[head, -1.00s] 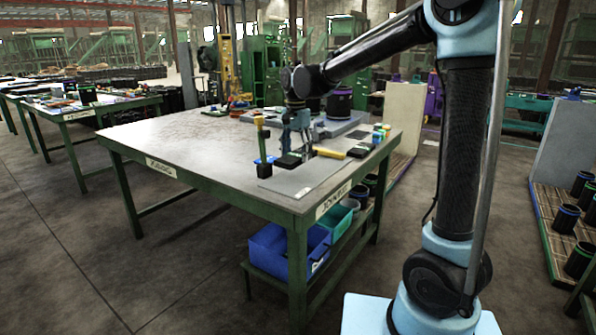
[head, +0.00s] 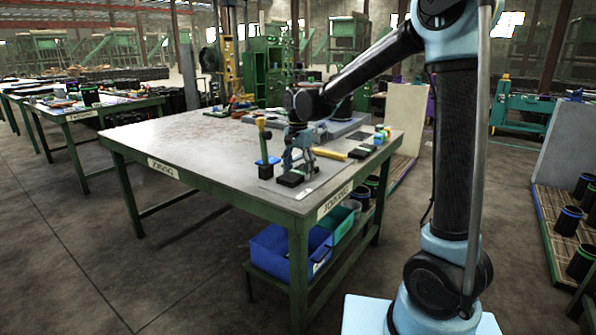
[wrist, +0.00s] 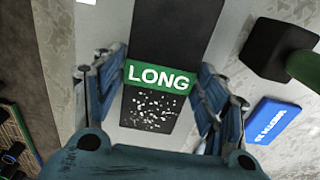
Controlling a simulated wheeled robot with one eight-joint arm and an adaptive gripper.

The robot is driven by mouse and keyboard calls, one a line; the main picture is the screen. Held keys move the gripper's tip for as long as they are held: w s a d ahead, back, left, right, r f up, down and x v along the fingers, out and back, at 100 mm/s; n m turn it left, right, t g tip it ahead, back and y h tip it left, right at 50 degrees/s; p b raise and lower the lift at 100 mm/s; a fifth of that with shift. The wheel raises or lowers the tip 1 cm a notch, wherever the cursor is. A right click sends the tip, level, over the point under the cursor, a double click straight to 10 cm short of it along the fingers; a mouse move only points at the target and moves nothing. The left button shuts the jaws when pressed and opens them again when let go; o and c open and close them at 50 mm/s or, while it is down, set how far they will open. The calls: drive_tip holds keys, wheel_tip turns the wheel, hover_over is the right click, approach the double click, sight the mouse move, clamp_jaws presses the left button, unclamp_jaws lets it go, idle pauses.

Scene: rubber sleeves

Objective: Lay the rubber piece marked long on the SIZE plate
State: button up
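The black rubber piece with a green LONG label (wrist: 160,77) is between my gripper's fingers in the wrist view. Both fingers meet the ends of the green label. In the head view the black piece (head: 291,180) is below my gripper (head: 298,166), over the near corner of the table. A flat light grey plate (head: 318,178) is under it, with a small white label too small to read. It also shows in the wrist view (wrist: 104,20). I cannot tell whether the piece touches the plate. No readable SIZE marking shows.
A black block (head: 265,172) with an upright handle stands left of my gripper, near a blue labelled piece (wrist: 268,120). A yellow object (head: 329,153) and another black piece (head: 361,151) lie to the right. The table's left part (head: 190,145) is clear.

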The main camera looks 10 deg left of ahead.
sight(298, 172)
drive_tip(key=shift+o, duration=0.4)
wheel_tip(298, 172, up, 12)
idle(0.6)
drive_tip(key=s+d+f+n, duration=0.1)
drive_tip(key=s+d, duration=0.2)
drive_tip(key=d, duration=0.6)
drive_tip(key=s+d+f+t, duration=0.1)
drive_tip(key=s+d+f, duration=0.1)
drive_tip(key=d, duration=0.6)
drive_tip(key=s+d+f+n, duration=0.1)
drive_tip(key=s+d, duration=0.2)
drive_tip(key=d, duration=0.6)
drive_tip(key=s+d+f+n+t, duration=0.1)
drive_tip(key=s+d+f+n, duration=0.1)
drive_tip(key=s+d+f, duration=1.2)
drive_tip(key=shift+s+d+f+n, duration=0.25)
drive_tip(key=shift+s+f+n, duration=0.15)
drive_tip(key=shift+s+f, duration=0.35)
drive_tip(key=shift+w+f, duration=0.1)
